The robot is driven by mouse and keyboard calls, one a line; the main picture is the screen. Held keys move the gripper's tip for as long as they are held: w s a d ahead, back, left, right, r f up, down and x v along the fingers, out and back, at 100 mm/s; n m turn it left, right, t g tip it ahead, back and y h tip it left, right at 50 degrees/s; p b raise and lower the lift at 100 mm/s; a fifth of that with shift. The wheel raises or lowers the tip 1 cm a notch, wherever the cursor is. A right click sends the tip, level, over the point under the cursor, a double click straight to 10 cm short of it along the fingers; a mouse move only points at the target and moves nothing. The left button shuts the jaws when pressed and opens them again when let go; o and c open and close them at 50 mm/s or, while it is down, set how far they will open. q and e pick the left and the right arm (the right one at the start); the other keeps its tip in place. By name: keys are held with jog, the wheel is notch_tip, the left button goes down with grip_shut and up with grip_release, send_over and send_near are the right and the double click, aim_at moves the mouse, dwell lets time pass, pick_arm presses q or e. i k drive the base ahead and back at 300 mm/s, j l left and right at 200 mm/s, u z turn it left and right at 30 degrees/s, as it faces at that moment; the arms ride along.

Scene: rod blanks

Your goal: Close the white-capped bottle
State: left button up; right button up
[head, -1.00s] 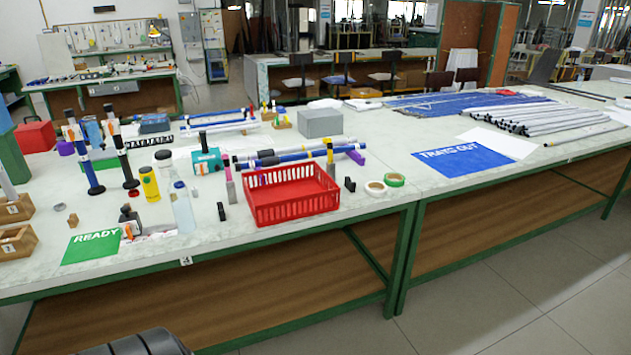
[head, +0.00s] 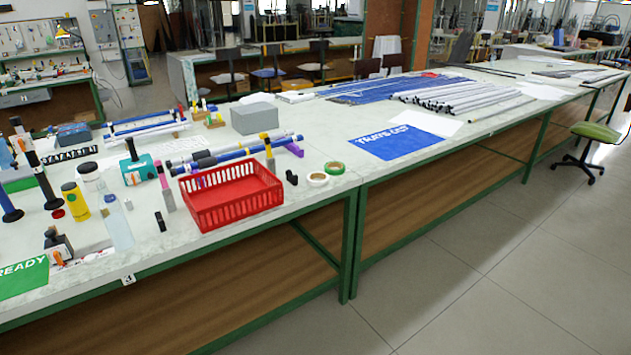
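Several bottles stand at the left of the long bench. A clear, pale bottle (head: 117,230) stands near the front edge, with a small bluish top. I cannot make out for sure which bottle is the white-capped one. Neither of my grippers is in view.
A red basket (head: 232,205) stands right of the bottles, with tape rolls (head: 334,168) beyond it. A green READY mat (head: 22,278) lies at the front left, a blue TRAYS OUT mat (head: 397,142) farther right. Floor in front is clear; a green chair (head: 595,132) stands far right.

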aim_at(109, 208)
jog(key=j+u, duration=0.1)
jog(key=u, duration=1.1)
